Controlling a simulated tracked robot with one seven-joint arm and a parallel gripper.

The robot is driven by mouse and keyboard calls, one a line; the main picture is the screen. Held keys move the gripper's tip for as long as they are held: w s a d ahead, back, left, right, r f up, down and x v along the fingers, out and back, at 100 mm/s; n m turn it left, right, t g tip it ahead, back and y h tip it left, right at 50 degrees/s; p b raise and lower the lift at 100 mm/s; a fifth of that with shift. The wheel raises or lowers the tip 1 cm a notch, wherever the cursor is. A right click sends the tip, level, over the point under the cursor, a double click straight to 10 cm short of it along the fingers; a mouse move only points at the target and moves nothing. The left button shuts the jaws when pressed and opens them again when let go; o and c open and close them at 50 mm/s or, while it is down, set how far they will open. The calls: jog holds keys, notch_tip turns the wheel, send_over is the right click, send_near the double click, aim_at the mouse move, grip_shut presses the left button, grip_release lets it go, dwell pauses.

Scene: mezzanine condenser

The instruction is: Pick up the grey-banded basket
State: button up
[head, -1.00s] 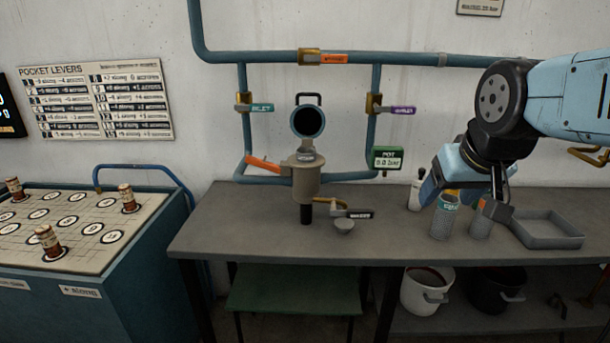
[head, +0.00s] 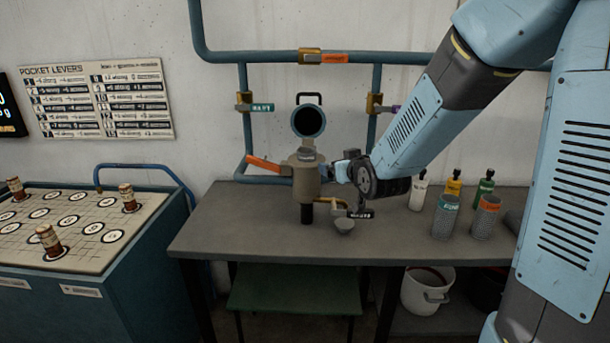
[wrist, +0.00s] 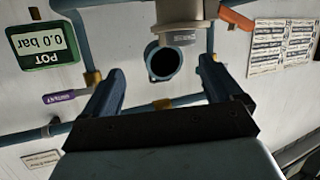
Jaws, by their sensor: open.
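A grey band with lettering (head: 307,155) shows at the mouth of the tan pot (head: 306,182), below the raised round lid (head: 308,121). It looks like the top of the grey-banded basket; anything below it is hidden in the pot. The band also shows in the wrist view (wrist: 185,37), which is upside down. My gripper (head: 343,171) is open and empty, just right of the pot and a little lower than the band. In the wrist view its fingers (wrist: 160,72) point towards the pot and lid, apart from the band.
A teal-banded basket (head: 445,218) and an orange-banded basket (head: 486,219) stand on the bench (head: 240,225), with several bottles behind. A lever (head: 264,163), pipes (head: 245,130) and a small cup (head: 344,226) are close to the pot. The bench's left end is clear.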

aim_at(310, 156)
jog(key=w+a+f+t, duration=0.1)
jog(key=w+a, duration=0.1)
jog(key=w, duration=0.1)
jog(key=w+a+f+t+y, duration=0.1)
jog(key=w+a, duration=0.2)
jog(key=w, duration=0.1)
jog(key=w+a+f+y, duration=0.1)
jog(key=w+a, duration=0.1)
jog(key=w, duration=0.1)
jog(key=shift+w+a+t, duration=0.2)
jog(key=shift+w+t, duration=0.15)
jog(key=shift+t, duration=0.05)
jog(key=shift+x, duration=2.7)
jog(key=shift+d+r, duration=0.1)
jog(key=shift+r, duration=0.05)
jog(key=c, duration=1.4)
jog(key=shift+c, duration=0.2)
jog(key=shift+r, duration=0.1)
